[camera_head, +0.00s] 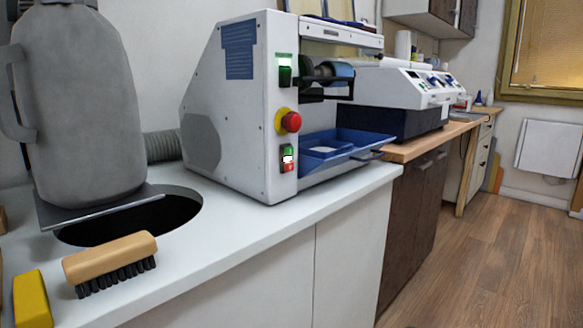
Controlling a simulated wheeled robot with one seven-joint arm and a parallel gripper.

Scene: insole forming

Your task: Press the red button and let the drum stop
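The grinding machine (226,140), a white housing, stands on the white counter. Its narrow front panel carries a large round red button (291,122) on a yellow base. Lower on the panel is a small switch with a green part (288,151), a white light-coloured middle and a small red button (287,168). A green switch (285,75) sits near the top. The drum (336,70), grey-blue, shows in the opening at the right, partly behind a dark bracket. One still picture does not show whether it turns.
A blue tray (345,143) juts out below the drum. A wooden brush (110,262) and a yellow block (31,300) lie at the front left, by a dark round hole (130,218) under a grey canister (80,100). The wooden floor (480,270) at right is clear.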

